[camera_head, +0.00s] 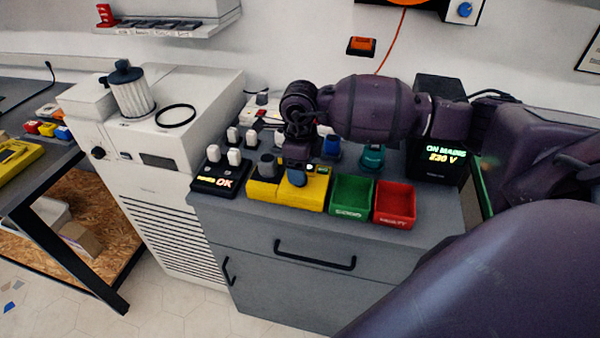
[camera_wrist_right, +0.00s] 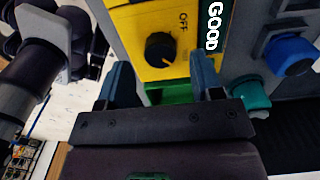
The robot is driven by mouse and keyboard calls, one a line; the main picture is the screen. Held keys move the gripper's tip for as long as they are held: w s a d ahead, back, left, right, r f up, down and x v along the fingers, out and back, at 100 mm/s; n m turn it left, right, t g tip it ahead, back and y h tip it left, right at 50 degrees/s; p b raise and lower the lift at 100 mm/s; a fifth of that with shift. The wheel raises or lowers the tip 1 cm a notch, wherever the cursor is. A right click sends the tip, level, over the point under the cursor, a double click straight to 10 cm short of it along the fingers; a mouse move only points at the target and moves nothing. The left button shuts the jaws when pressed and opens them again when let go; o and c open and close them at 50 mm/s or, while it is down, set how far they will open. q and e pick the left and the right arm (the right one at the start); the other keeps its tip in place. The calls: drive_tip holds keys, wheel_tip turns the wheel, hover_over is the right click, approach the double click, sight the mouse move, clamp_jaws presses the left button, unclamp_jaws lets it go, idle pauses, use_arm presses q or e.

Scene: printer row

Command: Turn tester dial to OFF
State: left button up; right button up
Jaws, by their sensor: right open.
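The yellow tester (camera_head: 263,195) sits on the grey cabinet top in the head view. In the right wrist view its yellow face (camera_wrist_right: 135,22) carries a round black dial (camera_wrist_right: 160,49) with the printed word OFF (camera_wrist_right: 183,23) beside it. A dark display strip reading GOOD (camera_wrist_right: 214,27) runs next to it. My right gripper (camera_head: 297,178) is over the tester and hides the dial in the head view. In the wrist view my right gripper (camera_wrist_right: 162,78) is open, its blue fingers apart on either side of the dial's line, with nothing between them. My left gripper is not in view.
A green bin (camera_head: 352,207) and a red bin (camera_head: 395,216) stand right of the tester. A black POWER OK unit (camera_head: 209,187) is left of it. A teal part (camera_head: 372,157) and a black 230 V box (camera_head: 440,174) stand behind. A white machine (camera_head: 160,185) borders the cabinet's left.

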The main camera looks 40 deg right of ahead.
drive_tip(key=shift+f, duration=1.2)
drive_tip(key=c, duration=0.9)
